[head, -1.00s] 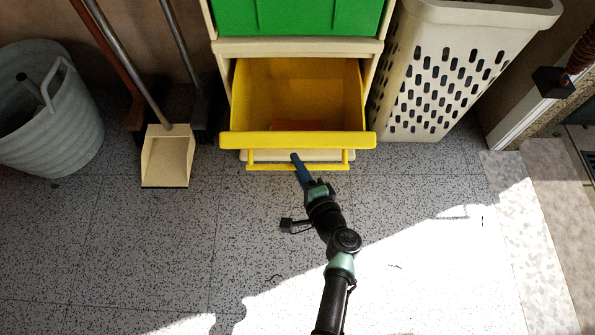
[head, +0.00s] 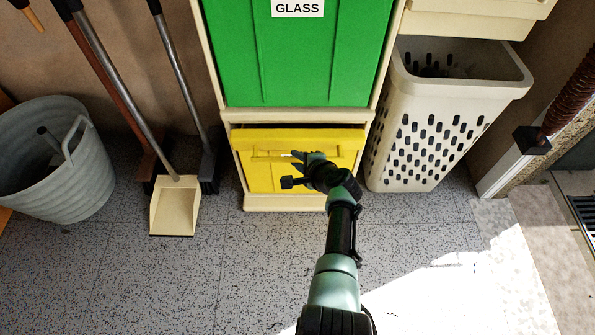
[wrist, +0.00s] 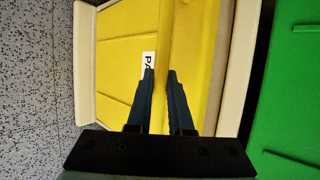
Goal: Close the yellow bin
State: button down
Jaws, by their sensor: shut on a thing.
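The yellow bin (head: 262,180) is the lower unit of a beige cabinet, below the green bin. Its front panel now stands close to upright within the beige frame, and its inside is hidden. I cannot tell whether its top edge sits fully flush. My gripper (head: 297,158) is at the upper middle of the yellow front. In the wrist view my gripper (wrist: 160,73) has its two dark fingers on either side of the bin's raised yellow handle (wrist: 178,35), shut on it. A white label (wrist: 149,62), partly hidden, shows beside the fingers.
The green bin (head: 295,60) labelled GLASS is above. A perforated beige basket (head: 425,130) stands close on the right. A dustpan (head: 174,207), brooms and a grey bucket (head: 50,170) stand on the left. The speckled floor (head: 160,285) in front is clear.

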jog(key=shift+w+r, duration=0.2)
jog(key=shift+w, duration=0.35)
jog(key=shift+w+r, duration=0.15)
jog(key=shift+w, duration=0.4)
jog(key=c, duration=1.1)
grip_release()
jog(key=shift+s, duration=0.1)
jog(key=shift+f, duration=0.1)
jog(key=shift+s, duration=0.1)
jog(key=shift+p+v, duration=5.15)
jog(key=shift+v, duration=1.3)
jog(key=shift+d, duration=0.1)
